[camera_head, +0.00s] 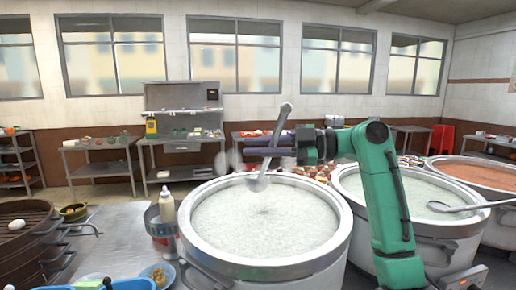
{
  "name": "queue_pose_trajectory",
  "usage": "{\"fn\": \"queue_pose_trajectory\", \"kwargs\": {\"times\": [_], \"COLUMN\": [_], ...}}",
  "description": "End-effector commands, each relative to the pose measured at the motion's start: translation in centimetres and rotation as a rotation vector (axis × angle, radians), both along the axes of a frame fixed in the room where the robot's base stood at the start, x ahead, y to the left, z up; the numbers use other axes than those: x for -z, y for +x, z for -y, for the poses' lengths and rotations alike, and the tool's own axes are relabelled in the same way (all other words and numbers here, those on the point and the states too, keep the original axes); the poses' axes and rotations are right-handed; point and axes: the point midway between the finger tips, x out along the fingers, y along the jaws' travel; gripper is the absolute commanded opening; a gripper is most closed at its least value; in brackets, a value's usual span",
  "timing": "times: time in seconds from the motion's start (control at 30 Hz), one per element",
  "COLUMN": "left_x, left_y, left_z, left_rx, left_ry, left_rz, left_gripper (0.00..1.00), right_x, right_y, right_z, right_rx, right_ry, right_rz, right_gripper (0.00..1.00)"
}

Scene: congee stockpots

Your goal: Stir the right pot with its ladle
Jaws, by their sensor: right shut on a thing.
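My right gripper (275,152), on the green arm from the right, is shut on a metal ladle (284,118). The ladle is tilted, handle end up, with its bowl low over the near centre pot (335,250). That big steel pot holds pale congee (250,222); whether the bowl touches the congee is unclear. A second pale congee pot (460,231) stands to the right, partly behind my arm, with another ladle (460,208) lying across its rim. A third pot (500,163) with reddish-brown contents stands at the far right. My left gripper is not seen.
A steel counter (125,240) at left bears a squeeze bottle (168,205), a metal container (155,222), a small bowl (73,212) and dark steamers (25,230). A blue tray (135,284) sits at the front. Worktables (100,145) line the back wall.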

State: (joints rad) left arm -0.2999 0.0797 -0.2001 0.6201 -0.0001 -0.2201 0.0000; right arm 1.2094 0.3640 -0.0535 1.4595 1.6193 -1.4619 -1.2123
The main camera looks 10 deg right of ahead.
Motion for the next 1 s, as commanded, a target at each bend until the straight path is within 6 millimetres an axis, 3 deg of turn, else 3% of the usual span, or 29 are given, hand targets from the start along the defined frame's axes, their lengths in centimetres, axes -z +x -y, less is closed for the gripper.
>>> {"fn": "queue_pose_trajectory", "kwargs": {"times": [0.23, 0.6, 1.0], "left_x": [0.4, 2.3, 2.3], "left_y": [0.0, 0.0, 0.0], "left_z": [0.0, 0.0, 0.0], "left_rx": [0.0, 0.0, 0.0], "left_ry": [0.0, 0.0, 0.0], "left_rz": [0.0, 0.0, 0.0], "left_gripper": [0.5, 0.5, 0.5], "right_x": [0.2, 0.2, 0.0], "right_y": [0.0, 0.0, 0.0], "right_z": [0.0, 0.0, 0.0], "right_rx": [-0.001, 0.0, 0.0], "right_ry": [0.002, 0.001, 0.001], "right_rz": [0.017, 0.18, 0.206], "right_gripper": [0.0, 0.0, 0.0]}}
